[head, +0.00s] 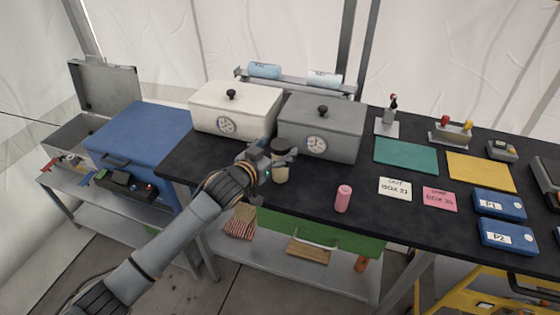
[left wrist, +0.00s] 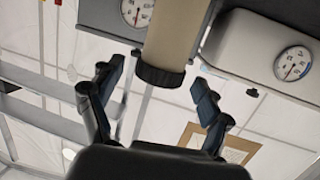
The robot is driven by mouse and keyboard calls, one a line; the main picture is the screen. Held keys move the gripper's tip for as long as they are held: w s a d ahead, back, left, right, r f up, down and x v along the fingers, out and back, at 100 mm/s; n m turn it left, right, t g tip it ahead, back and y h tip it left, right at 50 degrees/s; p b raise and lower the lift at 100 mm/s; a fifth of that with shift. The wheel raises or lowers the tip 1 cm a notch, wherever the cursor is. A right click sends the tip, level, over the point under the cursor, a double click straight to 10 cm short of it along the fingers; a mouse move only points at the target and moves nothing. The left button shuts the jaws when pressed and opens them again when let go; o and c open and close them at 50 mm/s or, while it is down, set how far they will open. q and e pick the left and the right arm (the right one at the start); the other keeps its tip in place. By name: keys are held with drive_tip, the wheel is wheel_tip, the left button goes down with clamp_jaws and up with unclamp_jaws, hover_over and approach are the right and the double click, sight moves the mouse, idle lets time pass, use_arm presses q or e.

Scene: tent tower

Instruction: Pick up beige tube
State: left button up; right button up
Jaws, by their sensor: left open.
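The beige tube (head: 280,165) with dark ends stands upright on the black table, in front of the grey box with a dial. In the left wrist view the beige tube (left wrist: 172,40) comes down from the top edge, and its dark end lies between and just beyond the fingertips. My left gripper (head: 272,158) is at the tube, coming from the left. In the left wrist view my left gripper (left wrist: 160,85) is open, with a finger on either side and a gap to the tube on both sides. My right gripper is not in view.
A white box (head: 232,112) and a grey box (head: 320,130) with dials stand close behind the tube. A pink can (head: 343,198) stands to its right. Green and yellow mats, cards and blue cases lie farther right. The black table's (head: 300,200) front edge is near.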

use_arm(q)
drive_tip(key=shift+x, duration=1.05)
drive_tip(key=shift+s, duration=0.1)
drive_tip(key=c, duration=1.6)
clamp_jaws()
drive_tip(key=shift+r, duration=0.1)
